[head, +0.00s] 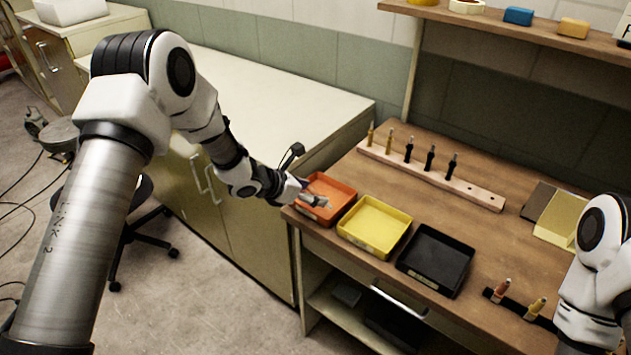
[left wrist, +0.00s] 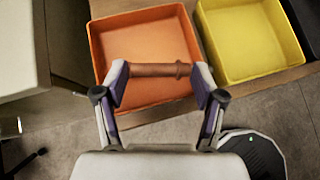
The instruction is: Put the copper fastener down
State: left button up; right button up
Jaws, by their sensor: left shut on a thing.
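The copper fastener (left wrist: 155,70) is a reddish-brown rod with a collar, held crosswise between the fingertips of my left gripper (left wrist: 162,77). In the left wrist view it appears over the orange tray (left wrist: 143,42), towards the tray's near side. In the head view my left gripper (head: 318,200) is at the orange tray (head: 340,188), at the left end of the wooden bench. How high the fastener is above the tray floor is hard to tell. The orange tray looks empty otherwise. My right arm shows at the right edge; its gripper is out of frame.
A yellow tray (head: 374,226) and a black tray (head: 436,260) stand to the right of the orange one. Behind them is a wooden rack (head: 430,174) with several upright tools. A dark strip (head: 518,308) holds a copper-coloured and a yellow piece near the front edge.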

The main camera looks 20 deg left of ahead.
aim_at(315, 194)
pick_arm(q)
jog(key=w, duration=0.3)
jog(key=shift+w+f+p, duration=0.1)
jog(key=shift+f+p, duration=0.05)
jog(key=shift+p, duration=0.2)
jog(key=f+p, duration=0.1)
jog(key=f, duration=0.2)
jog(key=shift+w+f+p, duration=0.15)
jog(key=shift+w+p, duration=0.05)
jog(key=shift+p, duration=0.1)
jog(key=shift+a+f, duration=0.1)
jog(key=shift+f, duration=0.1)
jog(key=shift+f+b, duration=0.15)
jog(key=shift+b, duration=0.2)
jog(key=o, duration=0.8)
pick_arm(e)
notch_tip(315, 194, up, 2)
jog(key=shift+r, duration=0.25)
jog(key=shift+r, duration=0.1)
